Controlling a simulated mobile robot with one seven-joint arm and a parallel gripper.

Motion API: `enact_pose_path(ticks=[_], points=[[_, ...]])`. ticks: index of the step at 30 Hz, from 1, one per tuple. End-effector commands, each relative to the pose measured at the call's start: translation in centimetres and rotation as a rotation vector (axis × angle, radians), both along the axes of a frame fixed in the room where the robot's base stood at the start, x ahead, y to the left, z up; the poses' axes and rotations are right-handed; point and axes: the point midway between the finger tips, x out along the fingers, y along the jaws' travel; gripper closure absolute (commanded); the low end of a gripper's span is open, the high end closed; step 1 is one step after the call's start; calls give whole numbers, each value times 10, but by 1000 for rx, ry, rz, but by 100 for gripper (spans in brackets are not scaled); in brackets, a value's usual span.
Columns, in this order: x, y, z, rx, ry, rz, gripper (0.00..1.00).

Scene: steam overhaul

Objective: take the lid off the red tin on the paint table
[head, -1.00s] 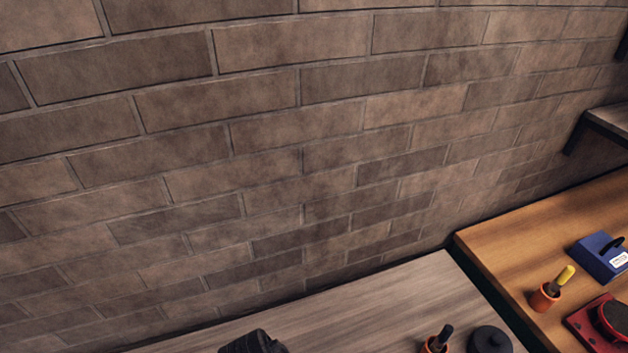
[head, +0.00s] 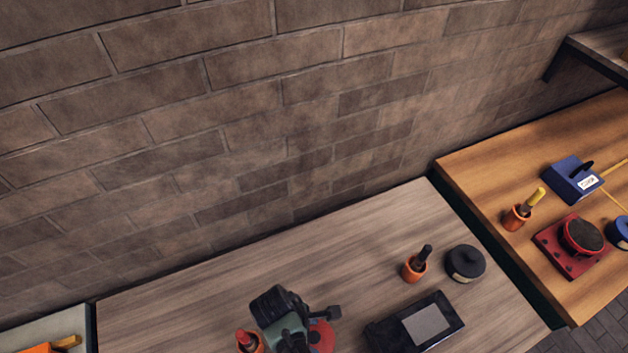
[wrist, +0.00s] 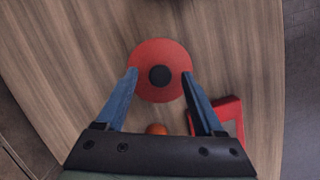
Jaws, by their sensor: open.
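The red tin (wrist: 160,52) shows from above in the wrist view, as a round red top with a dark round knob (wrist: 160,75) at its centre. In the head view, part of the red tin (head: 322,338) shows beside my arm on the greyish wooden table (head: 240,262). My gripper (wrist: 160,73) is open above the tin, with one blue finger toward each side of the red top. The gap between fingers and tin in height cannot be told. The tin's sides are hidden from above.
A red-framed item (wrist: 232,118) and an orange cup (wrist: 157,129) lie close to the tin. Further right stand another orange cup (head: 414,270), a black tin (head: 465,263) and a black framed item (head: 415,322). The table's back is clear before the brick wall.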

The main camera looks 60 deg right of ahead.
Motion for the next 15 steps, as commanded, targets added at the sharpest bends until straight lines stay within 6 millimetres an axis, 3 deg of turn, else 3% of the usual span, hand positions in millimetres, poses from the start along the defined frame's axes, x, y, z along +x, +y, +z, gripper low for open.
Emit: enact_pose_path(ticks=[9, 15], points=[[-1, -1, -5, 1, -2, 1, 30], [-1, -1, -5, 0, -1, 1, 64]])
